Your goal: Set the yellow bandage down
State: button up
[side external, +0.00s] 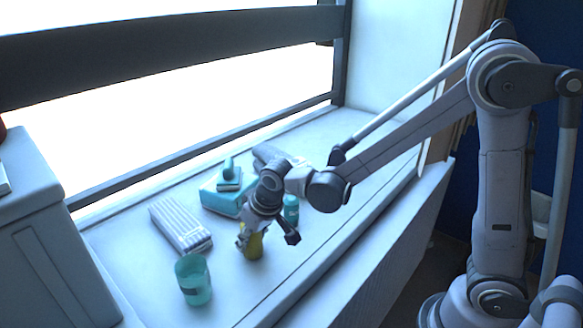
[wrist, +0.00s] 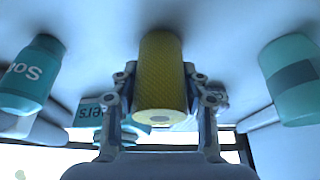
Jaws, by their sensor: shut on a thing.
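The yellow bandage (side external: 254,247) is a small upright roll with a textured side, low over the pale bench top. My gripper (side external: 262,236) comes down from above and is shut on it. In the wrist view the yellow bandage (wrist: 161,75) sits between the two fingers of my gripper (wrist: 158,88), its pale end facing the camera. I cannot tell whether its lower end touches the surface.
A teal cup (side external: 193,281) stands front left. A white ribbed pack (side external: 180,226) lies left of the bandage. Behind are a teal box (side external: 218,200) and a teal bottle (side external: 291,211). The bench top (side external: 262,277) in front is bare, up to its front edge.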

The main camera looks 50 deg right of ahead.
jog(key=shift+f, duration=0.1)
jog(key=o, duration=1.1)
jog(key=shift+o, duration=0.2)
jog(key=v, duration=1.2)
jog(key=s+d+f+t, duration=0.1)
jog(key=s+d+t, duration=0.1)
jog(key=s+d, duration=0.7)
jog(key=shift+s+f+t, duration=0.15)
jog(key=shift+s+t, duration=0.15)
jog(key=shift+s, duration=0.7)
